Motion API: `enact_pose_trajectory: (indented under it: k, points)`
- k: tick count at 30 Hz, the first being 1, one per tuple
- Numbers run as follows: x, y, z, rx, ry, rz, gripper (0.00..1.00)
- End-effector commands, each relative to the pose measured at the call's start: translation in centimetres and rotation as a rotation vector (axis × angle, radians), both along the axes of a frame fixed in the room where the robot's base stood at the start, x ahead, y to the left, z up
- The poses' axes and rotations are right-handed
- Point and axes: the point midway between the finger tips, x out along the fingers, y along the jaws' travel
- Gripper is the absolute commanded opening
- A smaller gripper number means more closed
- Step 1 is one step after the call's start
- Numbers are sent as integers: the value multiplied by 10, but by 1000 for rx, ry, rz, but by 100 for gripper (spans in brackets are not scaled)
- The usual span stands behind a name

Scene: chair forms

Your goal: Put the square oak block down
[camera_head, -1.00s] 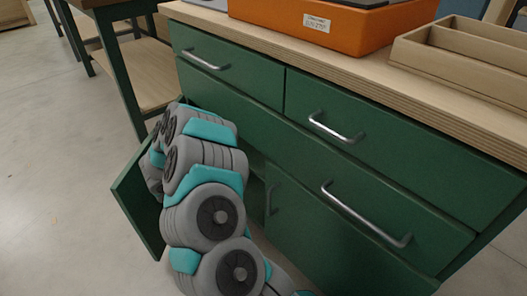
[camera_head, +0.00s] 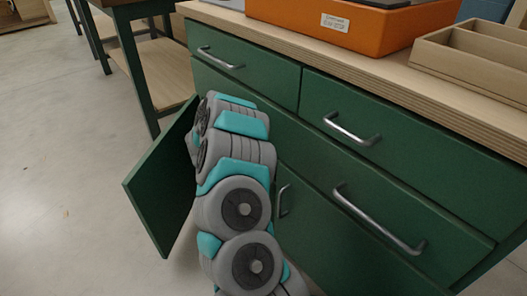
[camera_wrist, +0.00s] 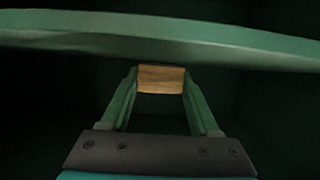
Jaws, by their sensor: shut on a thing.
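The square oak block (camera_wrist: 161,79) is a small brown wooden piece in the wrist view, between the tips of my gripper (camera_wrist: 161,82). My gripper is shut on it. The block and gripper are in a dark space, with a green panel edge (camera_wrist: 160,36) running across just beyond or above them. In the head view my arm reaches into the green cabinet beside its open door (camera_head: 165,180). The gripper and block are hidden there. Whether the block touches any surface cannot be told.
The green cabinet has drawers with metal handles (camera_head: 352,130) and a wooden top (camera_head: 290,42). On top stand an orange box (camera_head: 370,28) and a divided wooden tray (camera_head: 470,65). A workbench (camera_head: 150,70) stands at the left. The floor (camera_head: 70,170) left of the open door is clear.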

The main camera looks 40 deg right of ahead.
Motion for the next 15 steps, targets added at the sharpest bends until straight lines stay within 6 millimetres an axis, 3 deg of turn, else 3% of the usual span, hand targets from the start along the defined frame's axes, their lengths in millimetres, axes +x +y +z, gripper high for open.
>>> enact_pose_trajectory:
  k: [9, 12, 15]
  points:
    - [33, -3, 1, -5, -3, -1, 7]
    - [32, -4, -12, -2, 0, 0, 7]
    - [32, -3, -13, -1, 0, 0, 7]
